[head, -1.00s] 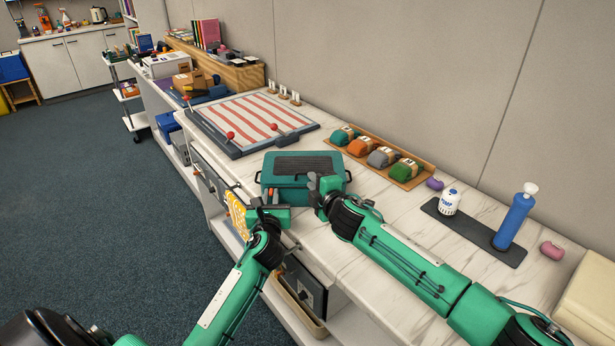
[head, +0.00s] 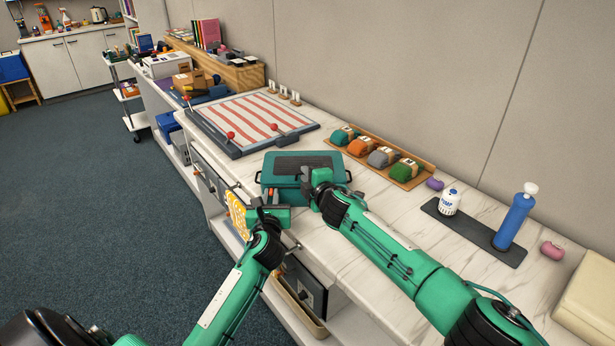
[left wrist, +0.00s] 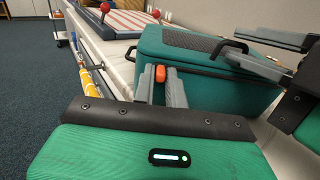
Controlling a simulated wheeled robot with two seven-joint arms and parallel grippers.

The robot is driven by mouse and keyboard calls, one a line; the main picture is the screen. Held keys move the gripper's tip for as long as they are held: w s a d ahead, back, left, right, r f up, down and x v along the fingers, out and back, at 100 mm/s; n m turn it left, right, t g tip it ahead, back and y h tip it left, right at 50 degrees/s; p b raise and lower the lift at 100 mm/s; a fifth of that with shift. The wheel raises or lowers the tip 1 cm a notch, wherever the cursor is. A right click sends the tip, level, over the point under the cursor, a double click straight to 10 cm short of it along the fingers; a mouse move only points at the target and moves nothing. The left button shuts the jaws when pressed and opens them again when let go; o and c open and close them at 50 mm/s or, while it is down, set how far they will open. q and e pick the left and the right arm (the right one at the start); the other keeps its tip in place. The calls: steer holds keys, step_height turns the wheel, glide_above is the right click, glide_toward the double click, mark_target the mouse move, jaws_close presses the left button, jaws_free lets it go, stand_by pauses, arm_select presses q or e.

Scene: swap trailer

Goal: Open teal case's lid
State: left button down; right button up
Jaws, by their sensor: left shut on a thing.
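The teal case (head: 275,180) stands on the counter with its lid (head: 305,163) down and a dark ribbed panel on top. It also shows in the left wrist view (left wrist: 205,88). My left gripper (head: 268,208) is at the case's front left; the left wrist view shows its fingers (left wrist: 160,82) closed around a small orange piece (left wrist: 160,74) by the case's front. Whether that piece is part of the case is unclear. My right gripper (head: 307,183) is at the case's front right; its fingers (left wrist: 260,52) look apart beside the lid edge and a dark handle. Contact is unclear.
A striped board (head: 250,122) with red-knobbed pins lies behind the case. A wooden tray (head: 425,172) of coloured bundles lies behind right. A dark mat (head: 475,232) holds a white tub and a blue bottle. A yellow patterned item (head: 237,212) hangs at the counter front.

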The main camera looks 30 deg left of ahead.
jaws_close()
steer(key=shift+w+a+r, duration=0.15)
steer(key=shift+w+r, duration=0.1)
steer(key=shift+r, duration=0.55)
steer(key=shift+w+a+r, duration=0.15)
steer(key=shift+w+r, duration=0.1)
steer(key=shift+r, duration=0.5)
steer(key=shift+w+a+r, duration=0.15)
steer(key=shift+w+r, duration=0.1)
steer(key=shift+r, duration=0.55)
steer(key=shift+o, duration=0.7)
jaws_free()
steer(key=shift+d, duration=0.1)
steer(key=v, duration=1.2)
steer(key=shift+f, duration=0.15)
